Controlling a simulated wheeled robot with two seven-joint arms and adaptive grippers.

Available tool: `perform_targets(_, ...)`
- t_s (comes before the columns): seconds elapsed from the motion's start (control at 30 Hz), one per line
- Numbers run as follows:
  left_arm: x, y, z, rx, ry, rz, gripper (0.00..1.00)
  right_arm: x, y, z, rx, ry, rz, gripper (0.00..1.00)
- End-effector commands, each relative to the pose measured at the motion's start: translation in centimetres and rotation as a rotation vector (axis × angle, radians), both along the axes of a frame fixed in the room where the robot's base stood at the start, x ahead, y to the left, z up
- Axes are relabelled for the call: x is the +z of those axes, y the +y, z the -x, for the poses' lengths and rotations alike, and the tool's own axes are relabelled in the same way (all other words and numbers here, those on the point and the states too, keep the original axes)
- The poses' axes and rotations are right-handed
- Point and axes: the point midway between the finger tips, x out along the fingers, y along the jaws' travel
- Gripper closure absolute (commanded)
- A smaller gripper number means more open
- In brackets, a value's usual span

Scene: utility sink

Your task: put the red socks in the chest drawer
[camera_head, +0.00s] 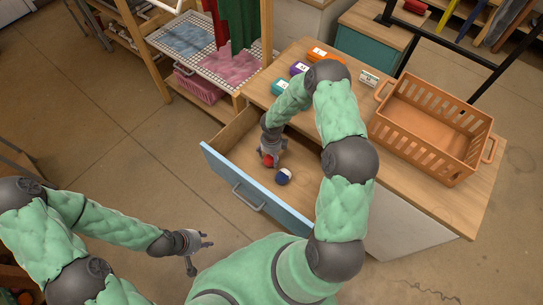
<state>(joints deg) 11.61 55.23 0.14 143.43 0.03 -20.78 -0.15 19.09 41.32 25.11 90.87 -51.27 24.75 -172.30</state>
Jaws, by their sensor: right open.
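The chest drawer (240,191) is pulled open, with a blue front and a wooden inside. The red socks (268,161), a small red bundle, are in the drawer at the fingertips of my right gripper (270,154), partly hidden by it. My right gripper reaches down into the drawer and is open; I cannot tell whether it touches the bundle. A navy and white sock bundle (284,177) lies beside the red one. My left gripper (204,254) is open and empty, outside the drawer, left of and below its front in the picture.
An orange basket (432,126) stands empty on the chest top (459,200). Small labelled coloured boxes stand at the chest's back edge. The floor left of the drawer is clear.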

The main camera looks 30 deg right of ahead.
Motion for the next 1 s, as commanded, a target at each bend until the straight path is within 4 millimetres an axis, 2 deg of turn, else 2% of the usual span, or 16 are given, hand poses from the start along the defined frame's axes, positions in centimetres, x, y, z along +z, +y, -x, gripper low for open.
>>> perform_targets(0.03,1.1,0.0,0.0,0.0,0.0,0.0,0.68,1.5,0.0,-0.1,0.0,-0.001,0.001,0.19)
perform_targets(0.2,3.0,0.0,0.0,0.0,0.0,0.0,0.68,4.5,0.0,0.0,0.0,0.0,0.001,0.19)
perform_targets(0.5,5.7,0.0,0.0,0.0,0.0,0.0,0.68,8.6,0.0,-0.1,0.0,0.0,0.001,0.19)
perform_targets(0.7,6.5,0.0,0.0,0.0,0.0,0.0,0.68,9.6,0.0,0.0,0.0,0.001,0.0,0.19)
perform_targets(1.0,6.5,0.0,0.0,0.0,0.0,0.0,0.68,9.7,0.0,0.0,0.0,0.001,0.0,0.19)
